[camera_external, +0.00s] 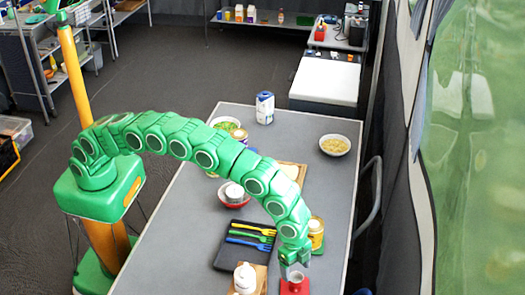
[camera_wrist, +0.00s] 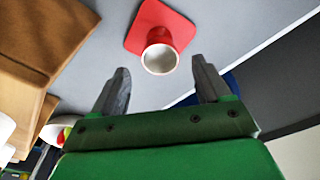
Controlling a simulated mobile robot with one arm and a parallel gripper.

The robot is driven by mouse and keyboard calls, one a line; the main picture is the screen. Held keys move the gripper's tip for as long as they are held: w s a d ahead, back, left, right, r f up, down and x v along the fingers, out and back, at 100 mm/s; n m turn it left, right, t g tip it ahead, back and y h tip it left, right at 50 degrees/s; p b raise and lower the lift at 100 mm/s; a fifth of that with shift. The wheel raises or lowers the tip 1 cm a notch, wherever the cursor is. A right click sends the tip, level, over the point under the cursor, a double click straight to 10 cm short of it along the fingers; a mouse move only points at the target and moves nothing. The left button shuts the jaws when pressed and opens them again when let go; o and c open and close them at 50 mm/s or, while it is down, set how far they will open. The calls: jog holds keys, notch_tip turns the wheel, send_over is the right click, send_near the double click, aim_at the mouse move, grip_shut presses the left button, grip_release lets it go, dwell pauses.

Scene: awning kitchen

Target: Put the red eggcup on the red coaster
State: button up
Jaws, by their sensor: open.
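The red eggcup (camera_wrist: 167,36) has a pale inside and stands upright on the red coaster (camera_wrist: 137,38), as far as the wrist view shows. In the external view the eggcup (camera_external: 295,279) and the coaster (camera_external: 283,289) are at the near right of the table, below my gripper (camera_external: 291,268). In the wrist view my gripper (camera_wrist: 162,84) is open, with nothing between its fingers. The eggcup's rim is just ahead of the fingertips and apart from them.
A white bottle (camera_external: 245,278) stands on a brown board left of the eggcup. A dark tray (camera_external: 222,258) holds colored forks. A jar (camera_external: 316,232) stands close behind my gripper. Bowls and a can (camera_external: 265,107) are farther back. The table's right edge is near.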

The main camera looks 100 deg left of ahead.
aim_at(293, 280)
jog(key=s+a+r+n, duration=0.1)
jog(key=s+a+r, duration=0.2)
jog(key=s+r, duration=0.45)
jog(key=s+a+r+n, duration=0.1)
jog(key=s+a+r, duration=0.35)
jog(key=r, duration=0.55)
jog(key=s+a+r+n+g, duration=0.15)
jog(key=s+r, duration=0.25)
jog(key=s, duration=0.4)
jog(key=s+a+r, duration=0.3)
jog(key=s+r, duration=0.1)
jog(key=s, duration=0.3)
jog(key=s+a+n, duration=0.2)
jog(key=s+a, duration=0.1)
jog(key=s, duration=1.5)
jog(key=s+a+n+g, duration=0.1)
jog(key=s+a, duration=0.3)
jog(key=s, duration=1.4)
jog(key=shift+s+n+y, duration=0.25)
jog(key=shift+n+y, duration=0.15)
jog(key=shift+n, duration=0.05)
jog(key=shift+g, duration=0.25)
